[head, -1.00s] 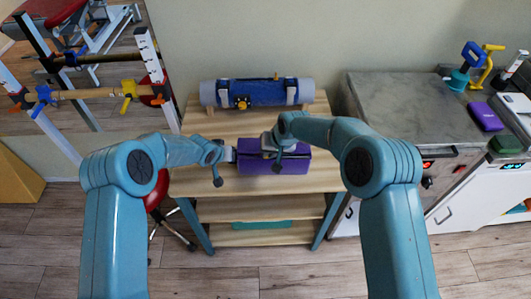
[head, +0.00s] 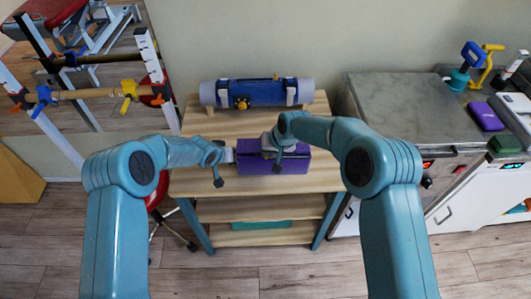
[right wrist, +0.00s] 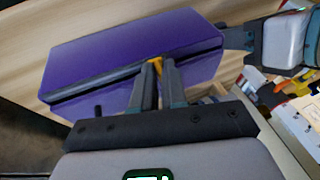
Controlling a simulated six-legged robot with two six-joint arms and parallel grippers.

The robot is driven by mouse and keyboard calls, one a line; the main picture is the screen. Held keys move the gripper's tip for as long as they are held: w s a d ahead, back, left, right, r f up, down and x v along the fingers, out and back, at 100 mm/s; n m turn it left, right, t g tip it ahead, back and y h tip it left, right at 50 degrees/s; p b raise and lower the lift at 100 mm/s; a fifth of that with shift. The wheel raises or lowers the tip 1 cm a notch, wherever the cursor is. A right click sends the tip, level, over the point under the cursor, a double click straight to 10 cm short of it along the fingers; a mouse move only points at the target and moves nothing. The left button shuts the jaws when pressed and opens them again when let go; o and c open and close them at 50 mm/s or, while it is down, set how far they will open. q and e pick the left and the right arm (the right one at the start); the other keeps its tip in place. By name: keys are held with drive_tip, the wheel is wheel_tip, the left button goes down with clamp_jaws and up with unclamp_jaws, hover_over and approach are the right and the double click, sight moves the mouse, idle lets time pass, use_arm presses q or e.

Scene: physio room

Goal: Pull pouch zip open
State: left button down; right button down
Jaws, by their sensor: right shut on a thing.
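The purple pouch (head: 292,163) lies on the wooden shelf unit's top. In the right wrist view the pouch (right wrist: 130,50) fills the upper part, with a dark zip line (right wrist: 95,83) along its near side. My right gripper (right wrist: 158,75) is shut on a small yellow zip pull (right wrist: 155,64) on that line, away from both pouch ends. In the head view my right gripper (head: 268,147) is over the pouch's middle. My left gripper (head: 230,155) is at the pouch's left end; its fingers (right wrist: 237,38) meet that end in the wrist view. Their grip is unclear.
A blue roll (head: 262,93) on a rack stands behind the pouch on the wooden unit (head: 210,180). A grey-topped cabinet (head: 400,100) is at right. A red stool (head: 157,192) and parallel bars (head: 75,95) are at left. The unit's top right is clear.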

use_arm(q)
drive_tip(key=shift+s+a+f, duration=0.1)
drive_tip(key=shift+s+f, duration=0.25)
drive_tip(key=shift+f, duration=0.15)
use_arm(e)
drive_tip(key=shift+d, duration=0.1)
drive_tip(key=shift+w+d, duration=0.1)
drive_tip(key=shift+d, duration=5.95)
drive_tip(key=c, duration=1)
unclamp_jaws()
drive_tip(key=shift+c, duration=0.2)
drive_tip(key=shift+r, duration=1.1)
use_arm(q)
drive_tip(key=shift+w, duration=0.1)
use_arm(e)
wheel_tip(320, 180, up, 6)
drive_tip(key=shift+a+f, duration=0.1)
drive_tip(key=shift+f, duration=0.05)
